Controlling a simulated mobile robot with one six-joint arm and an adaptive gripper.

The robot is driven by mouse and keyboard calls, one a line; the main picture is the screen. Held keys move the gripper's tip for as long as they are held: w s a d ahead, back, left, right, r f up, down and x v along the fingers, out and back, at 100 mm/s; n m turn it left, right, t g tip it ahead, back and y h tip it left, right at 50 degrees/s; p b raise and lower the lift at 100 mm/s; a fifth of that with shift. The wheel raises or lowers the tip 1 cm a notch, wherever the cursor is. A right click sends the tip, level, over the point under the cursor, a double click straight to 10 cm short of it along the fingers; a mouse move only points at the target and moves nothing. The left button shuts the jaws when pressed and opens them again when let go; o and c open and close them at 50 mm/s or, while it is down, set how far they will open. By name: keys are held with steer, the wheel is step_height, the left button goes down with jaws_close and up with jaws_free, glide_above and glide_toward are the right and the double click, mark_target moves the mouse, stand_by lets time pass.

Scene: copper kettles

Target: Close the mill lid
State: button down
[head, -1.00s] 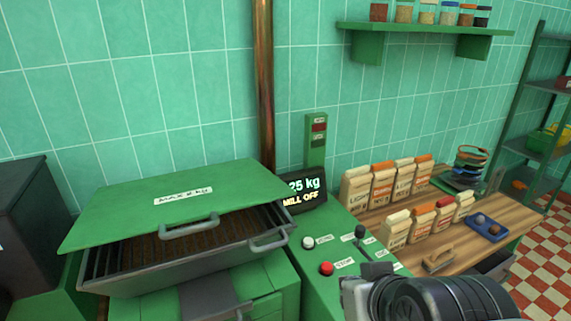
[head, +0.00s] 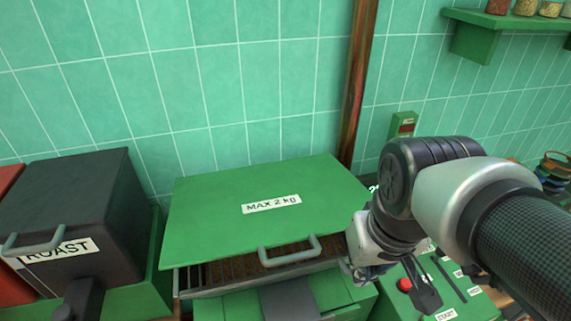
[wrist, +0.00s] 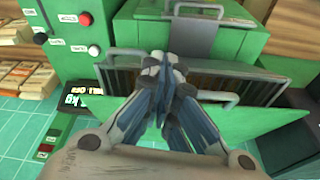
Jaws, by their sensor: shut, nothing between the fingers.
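The mill lid (head: 220,215) is a green panel marked "MAX 2 KG" with a grey handle (head: 290,252) at its front edge. It is tilted, with a gap at the front. Under it shows the mill hopper (head: 225,275), a grey-rimmed bin with dark slats and brown contents. In the wrist view my gripper (wrist: 165,68) is shut and empty, in front of the hopper and lid (wrist: 255,125). The fingers hide part of the hopper there.
A dark roaster box (head: 70,220) marked "ROAST" stands at the left. The control panel (head: 455,290) with a red button (head: 404,284) lies at the right, partly behind my arm. A copper pipe (head: 360,90) runs up the wall. Paper bags (wrist: 20,85) show in the wrist view.

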mark_target(313, 246)
steer(key=w+a+r+n+g+p, duration=0.25)
steer(key=w+a+r+p, duration=0.6)
steer(key=p, duration=0.65)
steer(key=shift+m+g, duration=0.25)
steer(key=shift+g, duration=0.1)
steer(key=f, duration=0.4)
steer(key=d+f, duration=0.1)
steer(key=f, duration=0.3)
steer(key=w+f, duration=0.1)
steer(key=f, duration=0.3)
steer(key=shift+d+f+b, duration=0.15)
steer(key=shift+d+b, duration=0.15)
steer(key=shift+b, duration=0.1)
